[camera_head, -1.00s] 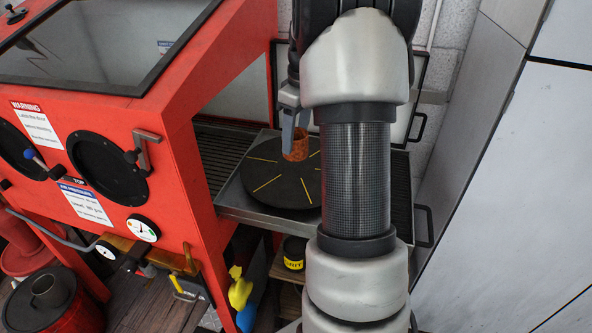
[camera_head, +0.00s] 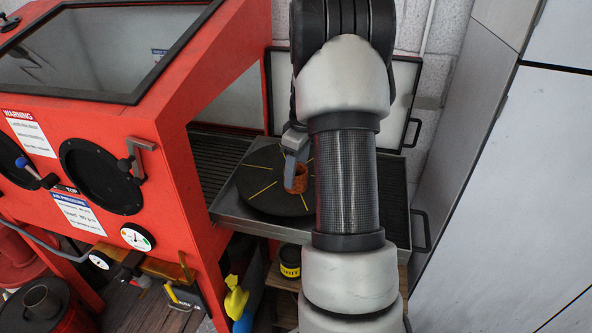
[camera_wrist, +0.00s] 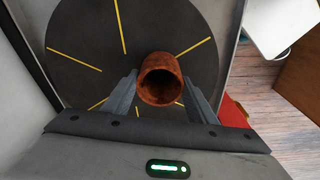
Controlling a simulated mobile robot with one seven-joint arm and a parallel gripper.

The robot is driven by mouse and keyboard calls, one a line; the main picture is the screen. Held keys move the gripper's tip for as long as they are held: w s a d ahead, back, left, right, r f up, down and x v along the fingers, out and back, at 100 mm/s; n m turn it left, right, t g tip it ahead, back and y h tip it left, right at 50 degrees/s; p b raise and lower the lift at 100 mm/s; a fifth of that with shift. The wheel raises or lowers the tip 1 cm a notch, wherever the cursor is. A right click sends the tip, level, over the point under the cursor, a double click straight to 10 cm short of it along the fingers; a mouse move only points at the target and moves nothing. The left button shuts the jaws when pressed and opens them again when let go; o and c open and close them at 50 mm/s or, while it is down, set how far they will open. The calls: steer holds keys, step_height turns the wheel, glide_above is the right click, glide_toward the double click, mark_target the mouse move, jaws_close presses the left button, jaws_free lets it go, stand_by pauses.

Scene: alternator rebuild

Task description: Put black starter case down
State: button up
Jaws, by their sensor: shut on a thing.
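The starter case (camera_head: 296,178) is an open cylinder, rusty orange-brown rather than black. It is over the right part of a dark round turntable (camera_head: 262,203) with yellow radial lines. My gripper (camera_head: 294,172) is shut on the case; my forearm hides much of the area to its right. In the wrist view, the case (camera_wrist: 160,85) stands between the two grey fingers of my gripper (camera_wrist: 160,92), its open end facing the camera. The turntable (camera_wrist: 80,50) lies behind it. I cannot tell whether the case touches the turntable.
The turntable sits on a grey metal tray (camera_head: 235,222) with an open door panel (camera_head: 402,95) behind. A red blast cabinet (camera_head: 185,160) stands left, and a grey locker (camera_head: 510,160) right.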

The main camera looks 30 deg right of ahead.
steer(key=shift+f, duration=0.1)
steer(key=o, duration=1.7)
steer(key=shift+c, duration=0.2)
step_height(320, 180, up, 12)
steer(key=s, duration=0.1)
steer(key=shift+s+d, duration=0.15)
steer(key=shift+d, duration=0.2)
